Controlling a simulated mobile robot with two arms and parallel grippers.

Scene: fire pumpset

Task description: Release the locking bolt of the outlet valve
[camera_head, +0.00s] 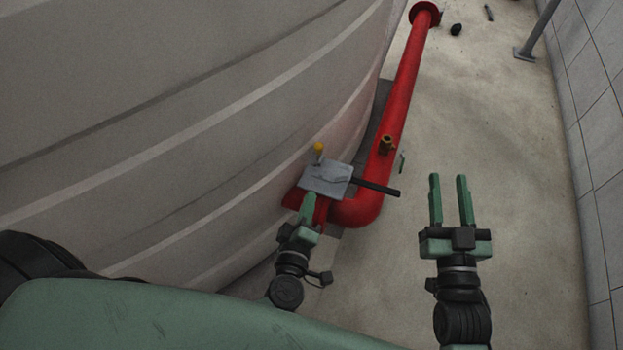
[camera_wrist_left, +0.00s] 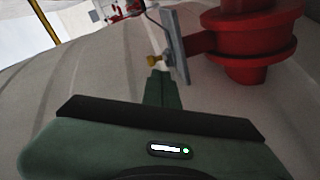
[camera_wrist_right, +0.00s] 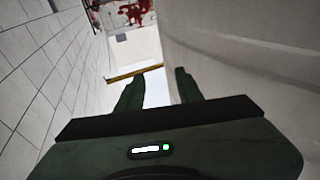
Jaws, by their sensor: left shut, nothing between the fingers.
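The outlet valve shows as a grey plate (camera_head: 325,180) with a black lever (camera_head: 376,187), on red pipework beside the tank. A yellow knob, apparently the locking bolt (camera_head: 319,149), stands at the plate's far edge. In the left wrist view the bolt (camera_wrist_left: 154,61) sticks out from the side of the plate (camera_wrist_left: 176,46). My left gripper (camera_head: 309,200) is shut and empty, at the near edge of the plate. In the left wrist view its fingertips (camera_wrist_left: 158,74) are just below the bolt; I cannot tell whether they touch. My right gripper (camera_head: 449,180) is open and empty, right of the valve.
The large grey tank (camera_head: 190,110) fills the left side. A tiled wall (camera_head: 597,130) bounds the right. The floor (camera_head: 490,110) between is mostly clear.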

